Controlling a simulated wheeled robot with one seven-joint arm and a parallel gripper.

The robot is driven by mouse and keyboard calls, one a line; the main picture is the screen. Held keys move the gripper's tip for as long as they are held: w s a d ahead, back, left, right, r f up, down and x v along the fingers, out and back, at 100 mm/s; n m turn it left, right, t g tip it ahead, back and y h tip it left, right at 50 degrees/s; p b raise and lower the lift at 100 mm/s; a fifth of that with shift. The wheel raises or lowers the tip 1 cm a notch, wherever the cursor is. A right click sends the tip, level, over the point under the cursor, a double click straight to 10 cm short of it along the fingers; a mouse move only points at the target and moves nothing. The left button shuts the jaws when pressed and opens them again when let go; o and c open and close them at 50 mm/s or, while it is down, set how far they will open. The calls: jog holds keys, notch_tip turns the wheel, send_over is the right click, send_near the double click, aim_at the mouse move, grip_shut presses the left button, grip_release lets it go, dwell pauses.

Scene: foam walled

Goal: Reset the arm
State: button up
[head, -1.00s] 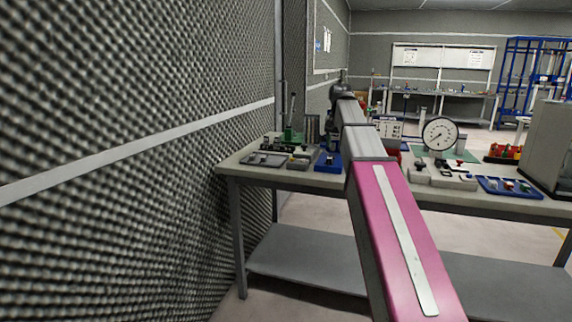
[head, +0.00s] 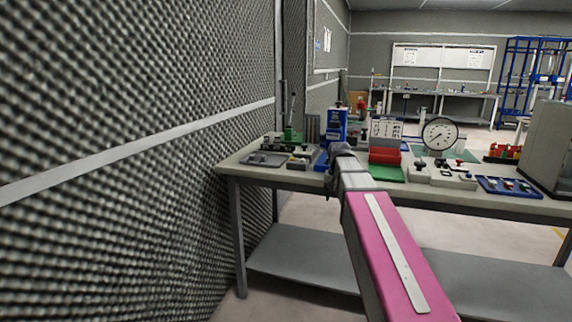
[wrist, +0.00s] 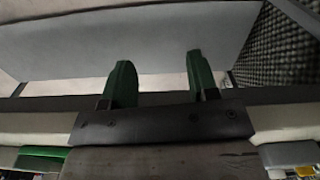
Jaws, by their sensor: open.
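My arm, with a pink and grey link, reaches forward from the bottom right of the head view toward the front edge of the workbench (head: 460,198). Its end is low, at about the height of the bench top, and hides part of that front edge. In the wrist view my gripper (wrist: 160,80) shows two dark green fingers well apart, with nothing between them. Beyond the fingers is the grey lower shelf (wrist: 150,50) of the bench. The fingertips are hidden in the head view.
On the bench are a grey tray (head: 266,159), a blue device (head: 337,126), a red block (head: 385,156) on a green base, a round dial gauge (head: 439,134) and a blue tray (head: 508,187). A foam wall (head: 120,120) rises close on the left. A grey cabinet (head: 550,148) stands right.

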jog(key=s+f+n, duration=0.1)
jog(key=s+f, duration=0.7)
jog(key=f, duration=0.4)
jog(key=s+f+n, duration=0.1)
jog(key=s+f, duration=0.8)
jog(key=f, duration=0.4)
jog(key=shift+s+f, duration=0.15)
jog(key=shift+f, duration=0.15)
